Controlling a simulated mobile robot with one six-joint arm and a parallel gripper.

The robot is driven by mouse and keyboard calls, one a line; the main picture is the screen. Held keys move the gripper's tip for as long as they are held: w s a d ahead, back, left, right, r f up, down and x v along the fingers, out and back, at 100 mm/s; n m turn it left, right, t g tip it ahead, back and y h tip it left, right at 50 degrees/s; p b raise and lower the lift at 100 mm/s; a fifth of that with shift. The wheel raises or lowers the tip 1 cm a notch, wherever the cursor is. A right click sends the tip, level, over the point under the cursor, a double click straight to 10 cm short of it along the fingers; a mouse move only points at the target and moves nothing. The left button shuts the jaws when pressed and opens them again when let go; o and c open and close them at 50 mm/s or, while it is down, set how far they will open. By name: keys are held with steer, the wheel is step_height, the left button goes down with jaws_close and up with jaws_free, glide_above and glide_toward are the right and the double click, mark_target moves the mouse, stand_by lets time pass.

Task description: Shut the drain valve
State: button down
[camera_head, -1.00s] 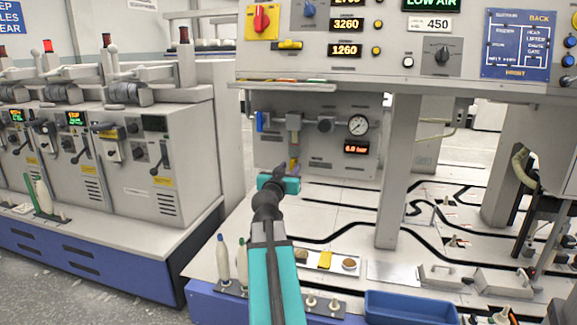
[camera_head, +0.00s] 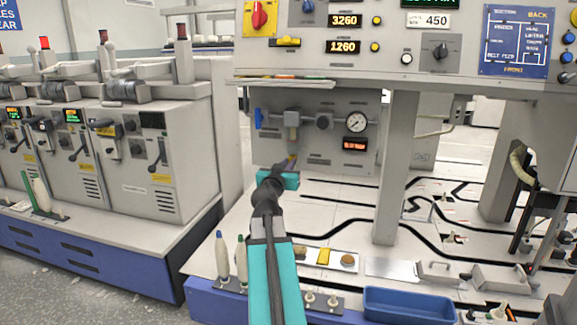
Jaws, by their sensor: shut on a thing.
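The air unit on the grey back panel has a filter bowl (camera_head: 292,118) hanging from a pipe with a blue lever (camera_head: 259,118) at its left end. Below the bowl is the small drain valve (camera_head: 292,160), showing a bit of orange and purple. My gripper (camera_head: 291,169) reaches up to it from below and in front, and is shut on the drain valve. My teal wrist and dark arm joint hide the fingers and most of the valve, so its handle angle cannot be told.
A round pressure gauge (camera_head: 356,122) and a red display (camera_head: 355,144) sit right of the bowl. A grey post (camera_head: 397,170) stands to the right. White bottles (camera_head: 222,257) stand left of my arm, and a blue tray (camera_head: 410,305) lies at front right.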

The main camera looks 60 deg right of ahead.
steer(key=shift+n, duration=0.3)
steer(key=shift+w+f+n+p, duration=0.1)
steer(key=shift+n+p, duration=0.85)
steer(key=shift+n, duration=3.35)
steer(key=shift+w+f+n+p, duration=0.1)
steer(key=shift+n+p, duration=0.85)
steer(key=shift+n, duration=3.35)
steer(key=c, duration=1.8)
jaws_free()
steer(key=shift+a, duration=0.2)
